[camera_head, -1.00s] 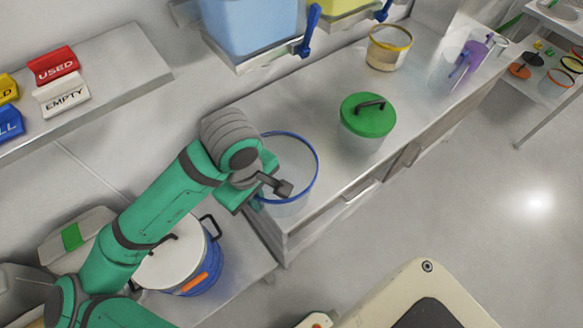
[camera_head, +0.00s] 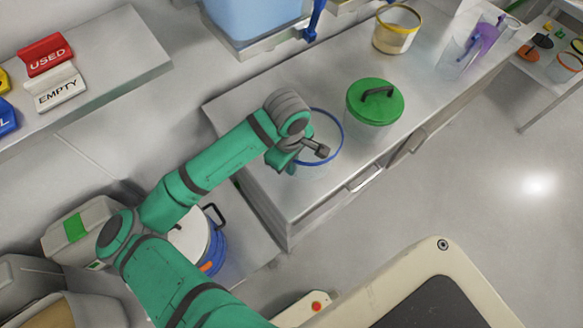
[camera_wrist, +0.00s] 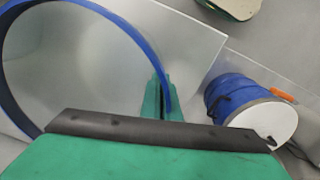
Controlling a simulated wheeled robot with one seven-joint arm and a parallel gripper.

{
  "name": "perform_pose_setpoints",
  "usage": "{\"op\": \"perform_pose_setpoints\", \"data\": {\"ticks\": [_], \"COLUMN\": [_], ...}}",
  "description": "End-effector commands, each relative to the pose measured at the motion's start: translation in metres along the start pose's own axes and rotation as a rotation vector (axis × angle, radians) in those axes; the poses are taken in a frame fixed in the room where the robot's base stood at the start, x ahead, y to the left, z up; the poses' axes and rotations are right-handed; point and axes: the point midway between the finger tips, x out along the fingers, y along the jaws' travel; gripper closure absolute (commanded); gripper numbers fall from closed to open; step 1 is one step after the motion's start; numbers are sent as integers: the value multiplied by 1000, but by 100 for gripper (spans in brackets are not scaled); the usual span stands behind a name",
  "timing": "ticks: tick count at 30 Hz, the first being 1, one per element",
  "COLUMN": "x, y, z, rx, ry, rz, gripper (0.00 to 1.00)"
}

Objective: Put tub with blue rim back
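The tub with blue rim (camera_head: 341,132) is clear and open-topped. It is over the near left end of the steel bench, left of the tub with the green lid. My gripper (camera_head: 297,158) is at the rim's left side, partly hidden behind my wrist. In the wrist view the green fingers (camera_wrist: 162,103) are closed together on either side of the blue rim (camera_wrist: 113,17). The tub looks upright. I cannot tell whether its base touches the bench.
A green-lidded tub (camera_head: 375,102) stands close right on the bench (camera_head: 262,180), with a yellow-rimmed tub (camera_head: 397,30) beyond. A blue container (camera_head: 250,18) hangs above behind. A blue pot with white lid (camera_wrist: 262,118) stands lower, beside the bench end.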

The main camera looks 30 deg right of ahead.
Motion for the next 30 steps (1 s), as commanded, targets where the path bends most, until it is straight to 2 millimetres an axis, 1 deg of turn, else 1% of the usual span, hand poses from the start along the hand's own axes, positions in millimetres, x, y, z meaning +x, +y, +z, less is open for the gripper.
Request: {"op": "perform_pose_setpoints", "data": {"ticks": [1,3,6,18,19,20,21,30], "x": [8,18,26,30,31,31,30,30], "y": [-2,-2,-3,-2,-2,-2,-3,-3], "z": [0,-1,0,0,0,0,0,0], "rx": [-3,-4,-2,0,0,0,0,0], "ry": [-2,-2,-1,-2,-1,-1,-1,-1], "rz": [-3,-2,-2,0,0,-1,-1,-1], "gripper": [100,100,100,100,96,88,79,79]}}
